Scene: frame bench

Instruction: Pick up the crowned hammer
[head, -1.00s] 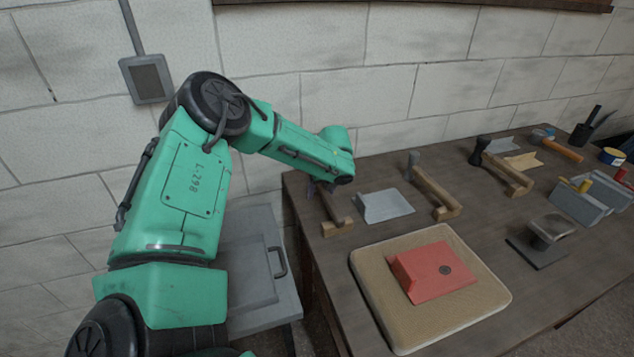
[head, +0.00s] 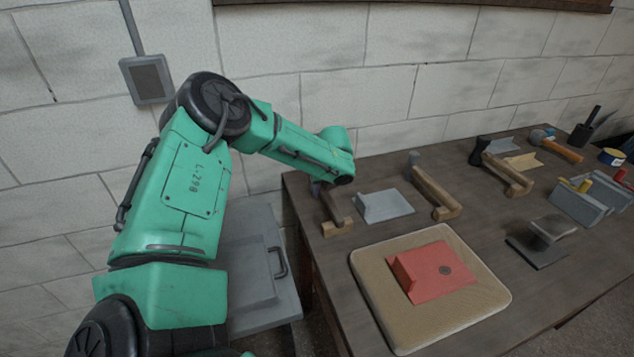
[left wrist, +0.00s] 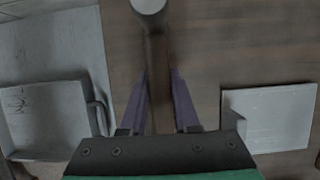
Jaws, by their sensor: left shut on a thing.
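My left gripper (head: 317,188) is at the far end of the leftmost hammer (head: 333,210) on the bench, partly hidden by my green forearm. In the left wrist view, its purple fingers (left wrist: 160,100) are shut on a dark bar of this hammer (left wrist: 155,55), one finger on each side. A pale rounded end shows at the top of that view. I cannot make out a crown, because the far end is hidden in the head view. The hammer's near end has a wooden block and looks to be on the bench. My right gripper is not in view.
A grey plate (head: 384,206) lies right of the hammer. Other hammers (head: 436,192) (head: 508,172) (head: 562,149) lie further right. A red block (head: 440,270) rests on a tan pad (head: 372,290) in front. A grey cabinet (head: 250,270) stands left of the bench, and the wall is close behind.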

